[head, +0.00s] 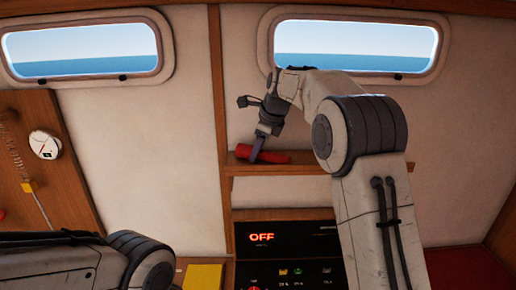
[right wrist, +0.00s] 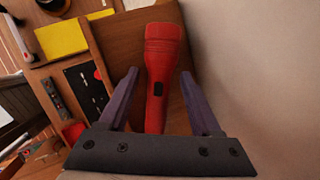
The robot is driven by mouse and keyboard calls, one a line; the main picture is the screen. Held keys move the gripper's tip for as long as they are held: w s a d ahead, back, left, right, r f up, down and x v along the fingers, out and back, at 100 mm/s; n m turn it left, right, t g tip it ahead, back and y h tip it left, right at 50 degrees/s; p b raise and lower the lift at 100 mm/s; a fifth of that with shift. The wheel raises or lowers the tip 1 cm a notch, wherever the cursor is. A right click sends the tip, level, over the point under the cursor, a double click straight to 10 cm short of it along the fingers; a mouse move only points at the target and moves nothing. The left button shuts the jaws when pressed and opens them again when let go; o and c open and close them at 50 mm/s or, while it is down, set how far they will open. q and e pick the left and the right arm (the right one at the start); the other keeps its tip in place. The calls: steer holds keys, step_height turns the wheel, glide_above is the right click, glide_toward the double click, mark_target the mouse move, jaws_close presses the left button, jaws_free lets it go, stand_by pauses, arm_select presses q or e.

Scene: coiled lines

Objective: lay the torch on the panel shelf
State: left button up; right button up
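The red torch (head: 280,156) lies on its side on the wooden panel shelf (head: 302,169), against the cream wall. My right gripper (head: 256,150) points down at the torch's left part from above. In the right wrist view the torch (right wrist: 164,62) shows between the two fingers of my right gripper (right wrist: 160,74), with gaps on both sides, so the gripper looks open. The shelf's wooden surface (right wrist: 192,75) shows beside the torch there. My left arm enters at the lower left of the head view; its gripper is out of frame.
Below the shelf is a dark panel (head: 290,240) with a lit OFF display. A yellow block (head: 203,277) is at its lower left. The wall right of my arm is bare.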

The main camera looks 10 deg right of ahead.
steer(key=shift+r, duration=0.1)
steer(key=b+v, duration=0.1)
steer(key=v, duration=1.1)
steer(key=s+a+f+n+g, duration=0.1)
steer(key=s+a+f+n, duration=0.5)
steer(key=s+a+n, duration=0.2)
steer(key=s+a+f+n+g, duration=0.2)
steer(key=s+a+f+n, duration=0.3)
steer(key=s+a+n, duration=0.3)
steer(key=s+d+f+n, duration=0.1)
steer(key=s+f+n, duration=0.3)
steer(key=s, duration=0.3)
steer(key=s+d+f+n+g, duration=0.1)
steer(key=s+f+n, duration=0.4)
steer(key=s, duration=0.3)
steer(key=s+f+n+h, duration=0.1)
steer(key=s+f+n, duration=0.4)
steer(key=s, duration=0.3)
steer(key=shift+d+n+g, duration=0.4)
steer(key=shift+n, duration=0.4)
